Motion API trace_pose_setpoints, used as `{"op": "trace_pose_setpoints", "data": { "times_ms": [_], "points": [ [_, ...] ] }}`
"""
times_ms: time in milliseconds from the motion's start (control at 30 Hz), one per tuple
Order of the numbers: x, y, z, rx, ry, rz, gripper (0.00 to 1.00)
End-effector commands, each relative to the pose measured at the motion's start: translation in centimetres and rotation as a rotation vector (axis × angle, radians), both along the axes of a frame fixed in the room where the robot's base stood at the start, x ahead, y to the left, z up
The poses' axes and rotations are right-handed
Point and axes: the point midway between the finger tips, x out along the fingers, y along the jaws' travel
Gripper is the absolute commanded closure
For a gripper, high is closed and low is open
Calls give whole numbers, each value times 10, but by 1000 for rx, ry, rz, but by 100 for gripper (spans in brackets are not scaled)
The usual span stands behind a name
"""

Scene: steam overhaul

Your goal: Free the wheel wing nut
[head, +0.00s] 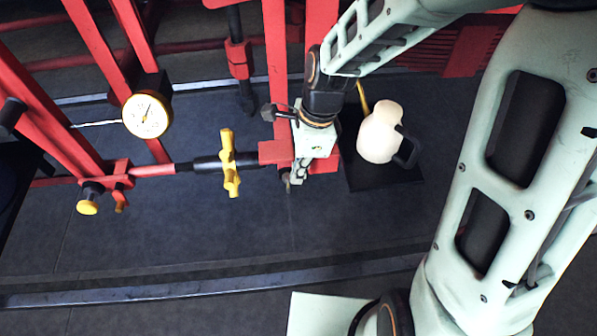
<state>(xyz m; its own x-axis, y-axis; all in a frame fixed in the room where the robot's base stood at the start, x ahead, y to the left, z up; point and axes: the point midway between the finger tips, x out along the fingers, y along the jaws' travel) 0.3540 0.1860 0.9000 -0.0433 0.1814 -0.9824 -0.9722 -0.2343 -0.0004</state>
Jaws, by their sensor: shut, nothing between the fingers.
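A yellow wing-shaped nut (229,162) sits on a dark horizontal shaft between the red posts, left of centre in the head view. Its two wings point up and down. My gripper (291,183) is to the right of it, pointing down in front of a red post, and its fingers are shut with nothing between them. There is a clear gap between my gripper and the yellow nut. The fingertips are small in the picture, and whether they touch the red post or the small dark fitting beside them cannot be told.
A red frame (278,60) with slanted bars surrounds the work area. A round dial gauge (146,114) and a yellow knob (87,207) are at the left. A cream jug (379,133) stands right of my gripper on a dark plate (374,180). The floor in front is clear.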

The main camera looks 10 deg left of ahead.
Motion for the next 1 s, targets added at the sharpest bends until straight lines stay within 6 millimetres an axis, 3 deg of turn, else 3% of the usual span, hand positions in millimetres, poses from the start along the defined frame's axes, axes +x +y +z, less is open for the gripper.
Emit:
{"op": "trace_pose_setpoints", "data": {
  "times_ms": [1000],
  "points": [
    [-2, 7, 2, -149, -37, 2, 100]
  ]
}}
